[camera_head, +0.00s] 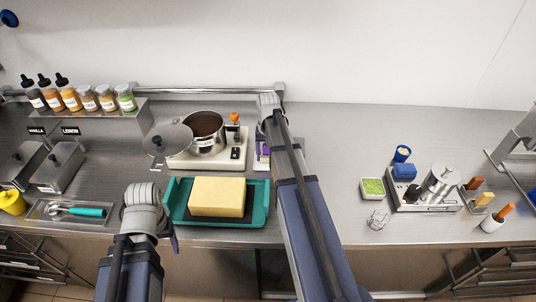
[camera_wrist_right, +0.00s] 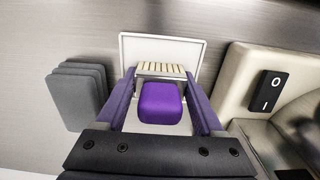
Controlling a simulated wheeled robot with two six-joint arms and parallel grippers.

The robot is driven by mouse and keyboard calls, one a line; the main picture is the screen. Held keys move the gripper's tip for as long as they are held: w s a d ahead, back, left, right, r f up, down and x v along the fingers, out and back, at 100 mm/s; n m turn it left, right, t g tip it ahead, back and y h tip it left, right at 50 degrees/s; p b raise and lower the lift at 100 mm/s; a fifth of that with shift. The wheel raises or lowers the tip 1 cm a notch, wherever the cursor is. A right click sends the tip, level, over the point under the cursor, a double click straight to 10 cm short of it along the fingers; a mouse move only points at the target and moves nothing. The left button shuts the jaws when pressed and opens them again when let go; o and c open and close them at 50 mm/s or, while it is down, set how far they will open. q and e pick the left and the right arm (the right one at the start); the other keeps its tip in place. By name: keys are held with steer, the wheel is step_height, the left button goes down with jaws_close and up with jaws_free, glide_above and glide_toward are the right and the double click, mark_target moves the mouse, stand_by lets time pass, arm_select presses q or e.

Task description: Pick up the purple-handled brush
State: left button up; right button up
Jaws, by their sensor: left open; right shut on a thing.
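The purple-handled brush (camera_wrist_right: 161,102) shows in the right wrist view, with a purple handle, a metal band and cream bristles. My right gripper (camera_wrist_right: 160,80) has its fingers on both sides of the brush and is shut on it. A small white tray (camera_wrist_right: 130,47) lies beneath or behind the brush; whether they touch is unclear. In the head view, my right arm largely hides this spot, and the white tray (camera_head: 259,163) shows only in part. My left gripper (camera_head: 172,238) is open and empty by the front left corner of the teal tray (camera_head: 262,211).
A beige hot plate (camera_head: 201,161) with a pot (camera_head: 207,130) stands just left of the white tray. A yellow block (camera_head: 217,197) lies on the teal tray. Grey pads (camera_wrist_right: 78,97) stand beside my right fingers.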

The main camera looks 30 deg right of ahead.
step_height(320, 180, up, 10)
steer(key=p, duration=1)
steer(key=o, duration=0.9)
steer(key=shift+c, duration=0.2)
steer(key=c, duration=0.7)
